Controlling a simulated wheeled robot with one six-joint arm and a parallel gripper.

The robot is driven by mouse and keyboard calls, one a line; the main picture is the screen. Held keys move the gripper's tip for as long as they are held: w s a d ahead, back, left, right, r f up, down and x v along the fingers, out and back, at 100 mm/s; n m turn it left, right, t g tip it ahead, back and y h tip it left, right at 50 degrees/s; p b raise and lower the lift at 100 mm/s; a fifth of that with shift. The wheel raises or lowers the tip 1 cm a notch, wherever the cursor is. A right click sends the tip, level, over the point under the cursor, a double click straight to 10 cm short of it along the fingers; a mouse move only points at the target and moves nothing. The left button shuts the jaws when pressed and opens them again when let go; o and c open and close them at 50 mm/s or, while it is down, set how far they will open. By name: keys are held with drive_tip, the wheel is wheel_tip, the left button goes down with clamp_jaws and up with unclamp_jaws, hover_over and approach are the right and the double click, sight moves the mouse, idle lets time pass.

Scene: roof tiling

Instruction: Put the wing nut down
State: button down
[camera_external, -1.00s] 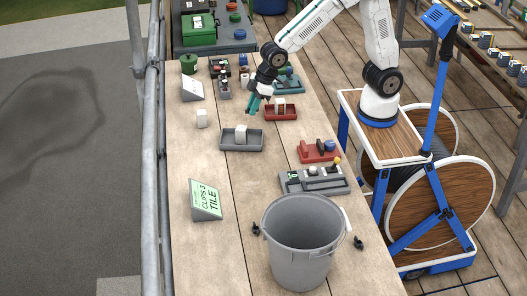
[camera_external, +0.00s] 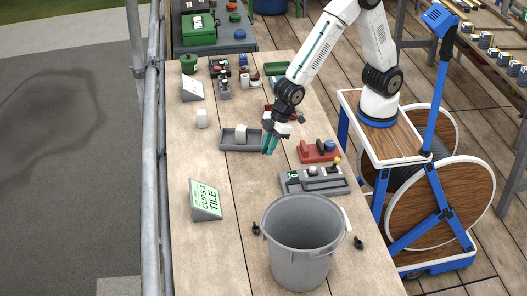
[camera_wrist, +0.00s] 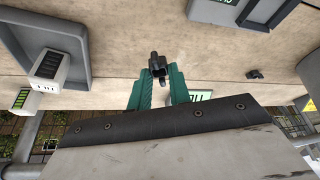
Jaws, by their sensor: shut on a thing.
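My gripper (camera_external: 268,146) is over the wooden worktop, just right of the grey tray with a white block. Its teal fingers point down. In the wrist view, my gripper (camera_wrist: 158,80) is shut on a small dark piece, the wing nut (camera_wrist: 157,61), which sticks out past the fingertips. The wing nut is too small to make out in the external view. Bare wood lies behind it in the wrist view; its height above the wood is hard to judge.
The grey tray (camera_external: 256,144) is left of my gripper. A red tray (camera_external: 311,156) and a grey slotted holder (camera_external: 325,185) are to the right. A grey bucket (camera_external: 300,255) stands nearer, with small black pieces (camera_external: 256,229) beside it. A green sign (camera_external: 206,199) stands at left.

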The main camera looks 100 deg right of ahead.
sight(265, 171)
drive_tip(key=shift+f, duration=3.6)
drive_tip(key=shift+f, duration=0.15)
drive_tip(key=c, duration=1.3)
unclamp_jaws()
drive_tip(key=v, duration=1.2)
drive_tip(key=s+d+r+m, duration=0.1)
drive_tip(key=s+d+r, duration=0.5)
drive_tip(key=s+d, duration=0.2)
drive_tip(key=s+d+r+m+g+h, duration=0.1)
drive_tip(key=s+d+r+m, duration=0.1)
drive_tip(key=s+d+r, duration=0.4)
drive_tip(key=s+d, duration=0.2)
drive_tip(key=d, duration=0.2)
drive_tip(key=shift+s, duration=0.15)
drive_tip(key=shift+o, duration=0.5)
drive_tip(key=s+d+r+m+g, duration=0.1)
drive_tip(key=s+d, duration=0.3)
drive_tip(key=s, duration=0.7)
drive_tip(key=shift+s+d+r+m+g+h, duration=0.2)
drive_tip(key=shift+m+g+h, duration=0.1)
drive_tip(key=shift+g, duration=0.1)
